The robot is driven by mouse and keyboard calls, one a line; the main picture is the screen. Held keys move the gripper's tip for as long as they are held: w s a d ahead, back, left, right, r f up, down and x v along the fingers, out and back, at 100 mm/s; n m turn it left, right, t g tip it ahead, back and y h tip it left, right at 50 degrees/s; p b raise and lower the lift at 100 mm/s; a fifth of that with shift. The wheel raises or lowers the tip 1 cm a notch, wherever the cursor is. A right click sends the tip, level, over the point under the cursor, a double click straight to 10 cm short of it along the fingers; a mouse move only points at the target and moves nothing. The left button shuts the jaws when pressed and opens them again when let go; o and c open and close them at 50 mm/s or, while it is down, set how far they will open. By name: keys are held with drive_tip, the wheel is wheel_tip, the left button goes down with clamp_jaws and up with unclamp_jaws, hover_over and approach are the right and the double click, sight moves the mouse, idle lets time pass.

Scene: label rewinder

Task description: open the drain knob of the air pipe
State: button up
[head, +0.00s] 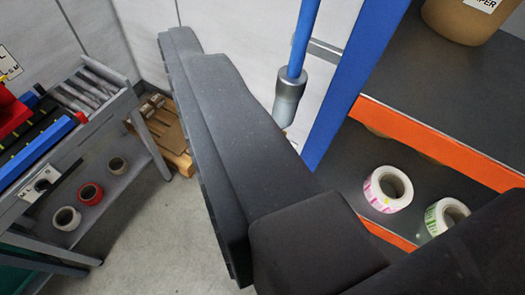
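The blue air pipe (304,38) comes down from the top edge, right of centre, in front of a pale wall panel. It ends in a grey metal fitting (289,91). I cannot make out a separate drain knob; the lower end of the fitting meets the edge of my gripper in the picture. My gripper (180,42) is large and dark grey, reaching from the lower right to the upper left. Its tip lies left of the pipe in the picture. Its fingers overlap from this side, so any gap between them is hidden. I see nothing held.
A blue upright (358,75) stands just right of the pipe, beside a shelf with orange edges (440,145) holding label rolls (388,189). A grey roller bench (110,130) stands left, with rolls on its lower shelf. A wooden pallet (172,140) lies behind. Bare floor (150,240) shows between.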

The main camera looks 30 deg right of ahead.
drive_tip(key=w+a+f+y+b, duration=0.1)
drive_tip(key=w+a+f, duration=0.2)
drive_tip(key=w+f, duration=0.2)
drive_tip(key=w+a+f+b, duration=0.1)
drive_tip(key=w+a+f, duration=0.2)
drive_tip(key=w+f, duration=0.25)
drive_tip(key=w+f+m+h+b, duration=0.1)
drive_tip(key=w+f+m+h, duration=0.15)
drive_tip(key=w+f, duration=0.45)
drive_tip(key=w+f+m+h+b, duration=0.1)
drive_tip(key=w+f+m, duration=0.2)
drive_tip(key=f, duration=0.7)
drive_tip(key=s+d+f+m+g+h+b, duration=0.1)
drive_tip(key=s+d+f+m+g+h, duration=0.15)
drive_tip(key=d+f+h, duration=0.65)
drive_tip(key=s+d+f+m+g+h+b, duration=0.1)
drive_tip(key=s+d+f+m+g+h, duration=0.2)
drive_tip(key=d+f, duration=0.7)
drive_tip(key=shift+n+t, duration=0.3)
drive_tip(key=shift+t, duration=0.25)
drive_tip(key=shift+w+d+f+b, duration=0.1)
drive_tip(key=shift+w+d+f, duration=0.35)
drive_tip(key=shift+w+d, duration=0.75)
drive_tip(key=shift+w+d+f+b, duration=0.1)
drive_tip(key=shift+w+d+f, duration=0.35)
drive_tip(key=shift+w+d, duration=0.75)
drive_tip(key=shift+w+d+f+b, duration=0.1)
drive_tip(key=shift+w+d+f, duration=0.35)
drive_tip(key=shift+w+d, duration=0.7)
